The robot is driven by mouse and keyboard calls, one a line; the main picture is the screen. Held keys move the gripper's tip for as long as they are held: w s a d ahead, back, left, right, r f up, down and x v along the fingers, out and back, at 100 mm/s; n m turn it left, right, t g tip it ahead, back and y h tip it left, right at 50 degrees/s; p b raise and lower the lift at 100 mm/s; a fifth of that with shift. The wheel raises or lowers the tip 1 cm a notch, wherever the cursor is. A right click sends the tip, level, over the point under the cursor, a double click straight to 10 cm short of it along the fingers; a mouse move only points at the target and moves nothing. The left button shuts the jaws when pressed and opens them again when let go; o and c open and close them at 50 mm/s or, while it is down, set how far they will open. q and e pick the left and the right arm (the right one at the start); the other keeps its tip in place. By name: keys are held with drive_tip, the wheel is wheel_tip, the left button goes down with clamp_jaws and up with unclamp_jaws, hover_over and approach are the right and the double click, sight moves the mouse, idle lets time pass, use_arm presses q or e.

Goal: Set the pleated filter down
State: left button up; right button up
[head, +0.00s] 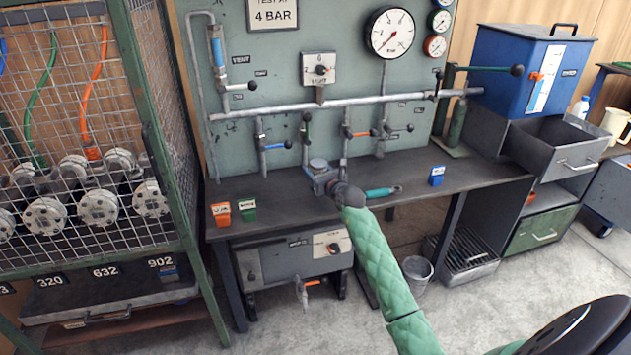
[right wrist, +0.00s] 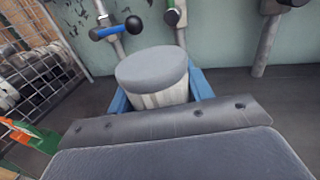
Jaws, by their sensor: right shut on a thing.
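The pleated filter (right wrist: 160,78) has a round grey cap and pale pleated sides in the right wrist view. The blue fingers of my right gripper (head: 320,180) are shut around it, one on each side. In the head view the filter's grey top (head: 318,163) shows above the gripper, over the dark workbench (head: 275,188), in front of the green panel. The filter's lower end is hidden by my gripper, so I cannot tell whether it touches the bench. My left gripper is in neither view.
Pipes and valve handles (head: 306,130) stand close behind the filter. An orange block (head: 221,213) and a green block (head: 247,209) sit on the bench to the left. A teal-handled tool (head: 381,192) and a blue block (head: 437,175) are to the right. Bench surface between them is clear.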

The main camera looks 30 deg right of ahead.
drive_tip(key=shift+a+f, duration=0.15)
drive_tip(key=shift+f, duration=1.9)
drive_tip(key=o, duration=0.6)
drive_tip(key=shift+f, duration=0.15)
drive_tip(key=o, duration=0.4)
